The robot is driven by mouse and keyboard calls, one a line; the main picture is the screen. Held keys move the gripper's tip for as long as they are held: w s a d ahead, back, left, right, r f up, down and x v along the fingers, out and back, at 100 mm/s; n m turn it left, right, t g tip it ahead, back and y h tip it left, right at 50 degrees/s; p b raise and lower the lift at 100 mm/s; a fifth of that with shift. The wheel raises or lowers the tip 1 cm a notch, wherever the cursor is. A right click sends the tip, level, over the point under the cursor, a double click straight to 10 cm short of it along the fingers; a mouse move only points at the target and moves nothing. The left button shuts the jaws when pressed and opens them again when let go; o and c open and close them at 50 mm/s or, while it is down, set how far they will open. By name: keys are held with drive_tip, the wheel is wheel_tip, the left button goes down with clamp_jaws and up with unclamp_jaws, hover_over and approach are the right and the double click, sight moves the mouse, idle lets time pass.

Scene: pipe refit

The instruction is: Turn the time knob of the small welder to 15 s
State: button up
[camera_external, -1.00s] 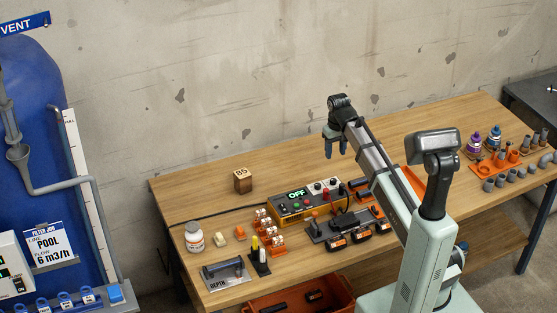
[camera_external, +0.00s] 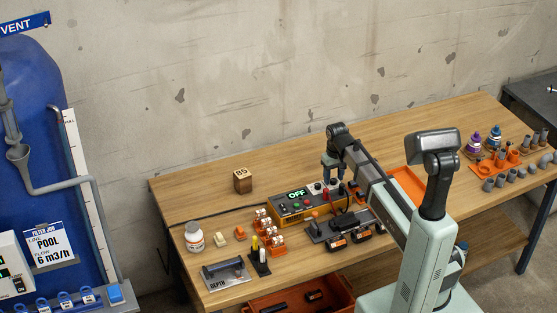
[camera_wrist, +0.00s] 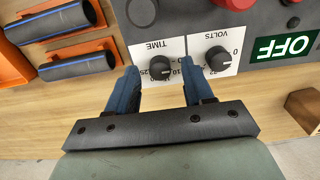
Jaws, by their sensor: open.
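The small welder (camera_external: 291,214) is a yellow-edged grey box on the bench, its green display (camera_external: 297,194) reading OFF. The display also shows upside down in the wrist view (camera_wrist: 286,47). The black time knob (camera_wrist: 161,67) sits on a white TIME label, next to the black volts knob (camera_wrist: 218,58). My gripper (camera_wrist: 158,74) is open, with its blue fingers on either side of the time knob and apart from it in the picture. Whether the fingertips reach knob depth is unclear. The knob's pointer setting is not readable. Outside, my gripper (camera_external: 334,179) is above the welder's right end.
Beside the welder are a dark clamp fixture (camera_external: 325,229) and orange holders with black pipes (camera_wrist: 60,67). Red parts (camera_wrist: 237,4) and a grey round part (camera_wrist: 141,12) lie near the knobs. A wooden B5 block (camera_external: 243,181) stands behind; bench around it is clear.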

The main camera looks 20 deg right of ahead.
drive_tip(key=shift+f, duration=0.3)
clamp_jaws()
idle(0.5)
